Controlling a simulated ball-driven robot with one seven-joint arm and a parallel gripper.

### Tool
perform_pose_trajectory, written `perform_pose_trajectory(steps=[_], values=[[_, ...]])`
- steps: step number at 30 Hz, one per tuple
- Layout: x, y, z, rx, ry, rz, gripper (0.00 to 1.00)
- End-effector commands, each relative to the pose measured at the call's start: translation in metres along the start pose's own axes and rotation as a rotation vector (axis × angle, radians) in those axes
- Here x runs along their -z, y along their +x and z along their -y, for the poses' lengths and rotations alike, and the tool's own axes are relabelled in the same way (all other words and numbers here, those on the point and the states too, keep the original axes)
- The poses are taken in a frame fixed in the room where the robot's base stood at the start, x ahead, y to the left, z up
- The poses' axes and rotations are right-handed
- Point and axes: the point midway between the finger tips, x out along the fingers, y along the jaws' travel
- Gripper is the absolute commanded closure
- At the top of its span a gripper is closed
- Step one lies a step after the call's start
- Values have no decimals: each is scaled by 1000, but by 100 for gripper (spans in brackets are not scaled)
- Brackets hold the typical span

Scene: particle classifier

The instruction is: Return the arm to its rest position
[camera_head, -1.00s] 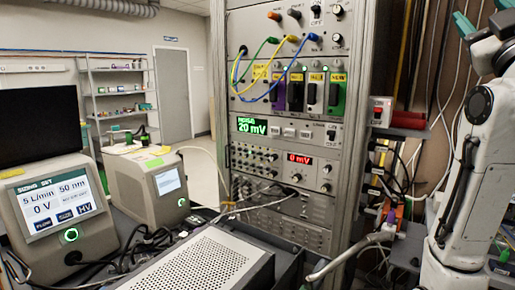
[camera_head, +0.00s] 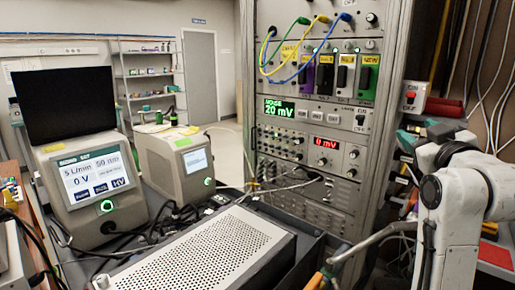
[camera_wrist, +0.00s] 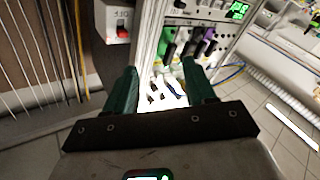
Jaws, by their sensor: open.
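My arm (camera_head: 455,205) is at the right edge of the head view, its white links bent beside the instrument rack. My gripper (camera_head: 422,135) is at the top of it, its teal fingers just right of the rack. In the wrist view the two teal fingers (camera_wrist: 160,68) stand apart with nothing between them.
The instrument rack (camera_head: 310,155) stands close left of my arm. A perforated metal case (camera_head: 205,252), a sizing unit (camera_head: 97,190) and a second grey unit (camera_head: 180,165) fill the bench at left.

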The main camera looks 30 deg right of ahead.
Motion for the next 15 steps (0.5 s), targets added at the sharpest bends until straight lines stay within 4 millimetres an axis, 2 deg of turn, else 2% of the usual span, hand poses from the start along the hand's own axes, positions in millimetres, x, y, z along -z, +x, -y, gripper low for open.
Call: perform_pose_trajectory(steps=[1,5,8,11,15], values=[[-26,-2,29,57,21,61,45],[-86,-16,96,187,72,216,45],[-130,-38,144,282,100,341,45],[-174,-68,190,373,118,472,45],[-232,-123,244,490,126,664,45]])
